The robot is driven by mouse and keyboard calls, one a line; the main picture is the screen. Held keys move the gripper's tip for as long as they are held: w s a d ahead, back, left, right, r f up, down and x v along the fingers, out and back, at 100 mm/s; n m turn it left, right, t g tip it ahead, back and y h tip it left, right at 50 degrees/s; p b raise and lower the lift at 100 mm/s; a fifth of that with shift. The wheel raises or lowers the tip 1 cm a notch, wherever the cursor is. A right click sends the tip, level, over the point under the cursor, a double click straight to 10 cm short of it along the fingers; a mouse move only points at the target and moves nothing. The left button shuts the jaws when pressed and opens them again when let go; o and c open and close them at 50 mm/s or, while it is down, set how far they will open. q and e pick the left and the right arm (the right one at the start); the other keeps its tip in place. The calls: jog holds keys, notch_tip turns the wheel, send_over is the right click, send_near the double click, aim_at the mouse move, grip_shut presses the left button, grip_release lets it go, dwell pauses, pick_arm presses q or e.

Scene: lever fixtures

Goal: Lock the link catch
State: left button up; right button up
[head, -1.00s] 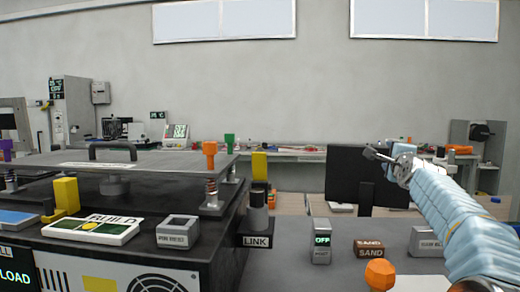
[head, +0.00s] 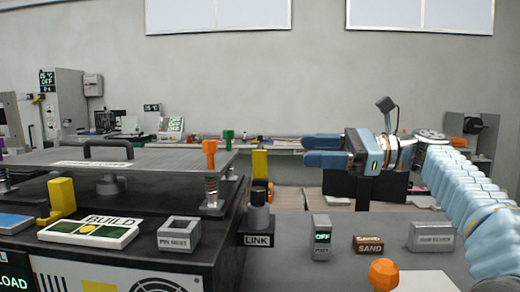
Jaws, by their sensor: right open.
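The link catch is a dark grey, black-topped cylinder (head: 258,209) on a block labelled LINK (head: 257,240), at the right side of the dark machine. A yellow upright lever (head: 260,165) stands just behind it. My right gripper (head: 307,151) is open and empty, with two blue fingers pointing left. In the picture it is above and to the right of the lever and apart from it. My left gripper is not in view.
A grey plate with a handle (head: 108,149) and an orange knob (head: 210,147) covers the machine. The small OFF post (head: 321,238), SAND block (head: 369,244), orange knob on the table (head: 384,274) and grey box (head: 431,237) stand to the right. Grey table between them is clear.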

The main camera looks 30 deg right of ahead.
aim_at(260, 155)
jog(key=x, duration=1.1)
jog(key=shift+c, duration=0.3)
jog(key=c, duration=0.9)
jog(key=shift+s, duration=0.15)
jog(key=n, duration=0.1)
jog(key=n+b, duration=0.1)
jog(key=s+n, duration=0.1)
jog(key=shift+s+a+f, duration=0.1)
jog(key=shift+a+f, duration=0.25)
jog(key=shift+a, duration=0.05)
jog(key=shift+s+a+f+n+b, duration=0.2)
jog(key=shift+n+b, duration=0.2)
jog(key=shift+n, duration=0.25)
jog(key=shift+s+a+f+n+b, duration=0.15)
jog(key=shift+n+b, duration=0.25)
jog(key=shift+n, duration=0.2)
jog(key=shift+s+a+f+n+b, duration=0.1)
jog(key=shift+s+n+b, duration=0.1)
jog(key=shift+n+b, duration=0.35)
